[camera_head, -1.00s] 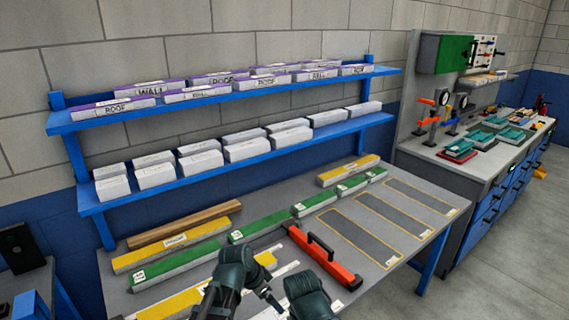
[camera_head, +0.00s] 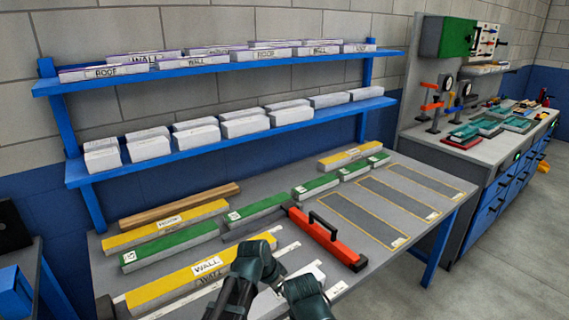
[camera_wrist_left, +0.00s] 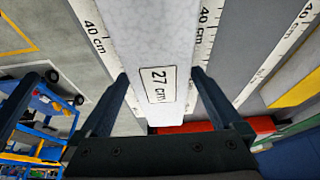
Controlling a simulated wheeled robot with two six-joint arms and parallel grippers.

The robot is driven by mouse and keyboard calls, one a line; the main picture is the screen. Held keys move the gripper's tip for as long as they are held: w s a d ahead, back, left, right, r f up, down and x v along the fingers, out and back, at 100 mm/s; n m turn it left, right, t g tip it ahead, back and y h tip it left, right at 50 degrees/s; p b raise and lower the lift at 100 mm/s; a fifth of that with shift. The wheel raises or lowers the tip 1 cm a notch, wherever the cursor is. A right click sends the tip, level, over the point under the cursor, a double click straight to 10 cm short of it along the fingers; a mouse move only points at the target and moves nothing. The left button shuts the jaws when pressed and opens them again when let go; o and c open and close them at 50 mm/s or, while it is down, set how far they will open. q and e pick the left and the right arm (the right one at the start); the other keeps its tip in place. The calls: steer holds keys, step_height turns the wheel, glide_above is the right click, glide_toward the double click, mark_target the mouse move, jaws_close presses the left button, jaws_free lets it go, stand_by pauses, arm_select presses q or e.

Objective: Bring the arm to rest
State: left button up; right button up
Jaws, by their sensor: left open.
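My left gripper (camera_wrist_left: 158,74) is open in the left wrist view, with its two dark fingers spread apart. A white block (camera_wrist_left: 150,35) labelled "27 cm" shows between and beyond the fingers; I cannot tell whether they touch it. In the head view my dark left arm (camera_head: 256,266) is bent over the front of the grey table (camera_head: 243,255), and its fingers cannot be made out there. A small white piece (camera_head: 309,271) shows beside the wrist, partly hidden. My right gripper is not in view.
White rulers (camera_wrist_left: 97,38) flank the block. A red level (camera_head: 327,240) with a black handle lies close to the arm. A yellow WALL panel (camera_head: 208,272), green panels (camera_head: 170,247) and a brown beam (camera_head: 180,206) lie left. Blue shelves (camera_head: 240,143) stand behind. Outlined grey areas (camera_head: 365,220) are bare.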

arm_select(q)
steer(key=shift+w+d+f+b, duration=0.1)
steer(key=shift+f+b, duration=0.1)
steer(key=shift+f, duration=0.15)
steer(key=shift+w+d+f+b, duration=0.1)
steer(key=shift+f+b, duration=0.05)
steer(key=shift+f, duration=0.2)
step_height(320, 180, up, 8)
steer(key=p, duration=0.8)
